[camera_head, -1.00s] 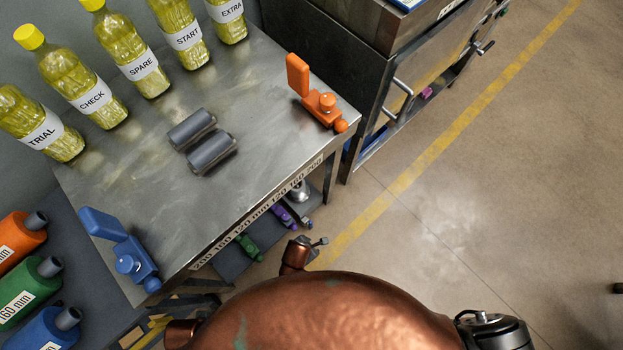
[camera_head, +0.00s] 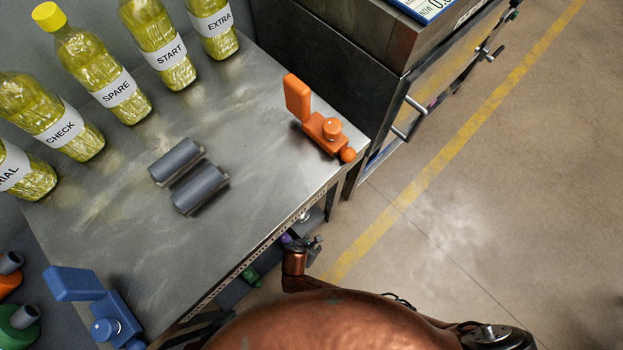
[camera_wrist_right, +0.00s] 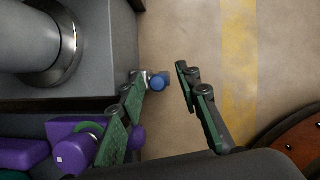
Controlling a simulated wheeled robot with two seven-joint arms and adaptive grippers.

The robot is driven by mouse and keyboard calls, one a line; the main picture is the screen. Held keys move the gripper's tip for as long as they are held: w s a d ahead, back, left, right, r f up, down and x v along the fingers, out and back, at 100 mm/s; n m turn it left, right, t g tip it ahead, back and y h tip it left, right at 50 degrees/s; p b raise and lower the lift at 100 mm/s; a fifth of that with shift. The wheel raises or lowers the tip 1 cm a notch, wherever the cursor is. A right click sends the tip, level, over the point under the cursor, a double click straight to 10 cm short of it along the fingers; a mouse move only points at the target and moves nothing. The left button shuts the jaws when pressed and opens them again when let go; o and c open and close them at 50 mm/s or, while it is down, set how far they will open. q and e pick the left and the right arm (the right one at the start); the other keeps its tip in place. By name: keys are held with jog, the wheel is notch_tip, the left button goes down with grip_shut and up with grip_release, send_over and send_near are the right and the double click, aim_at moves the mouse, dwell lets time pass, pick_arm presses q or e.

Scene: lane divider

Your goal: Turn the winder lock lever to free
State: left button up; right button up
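A small round blue knob (camera_wrist_right: 158,82) on a short metal stem shows in the right wrist view, beside a dark grey panel. It may be the winder lock lever's knob; no label shows to confirm this. My right gripper (camera_wrist_right: 160,72) is open, with green-padded fingers apart. The knob appears between the fingertips, nearer the left one, with a gap to the right one. I cannot tell if the left finger touches it. In the head view, my copper arm reaches below the table's front edge, and the lever is not clearly visible there. My left gripper is out of view.
Purple parts (camera_wrist_right: 85,150) lie close beside the left finger. A grey cylinder (camera_wrist_right: 35,38) stands above them. The steel table (camera_head: 240,130) carries bottles, grey rollers (camera_head: 198,188), an orange fixture (camera_head: 325,128) and a blue fixture (camera_head: 108,310). Floor (camera_head: 480,190) at right is clear.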

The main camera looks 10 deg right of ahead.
jog(key=shift+w+d+f, duration=0.1)
jog(key=shift+f, duration=0.2)
jog(key=shift+c, duration=0.7)
grip_shut()
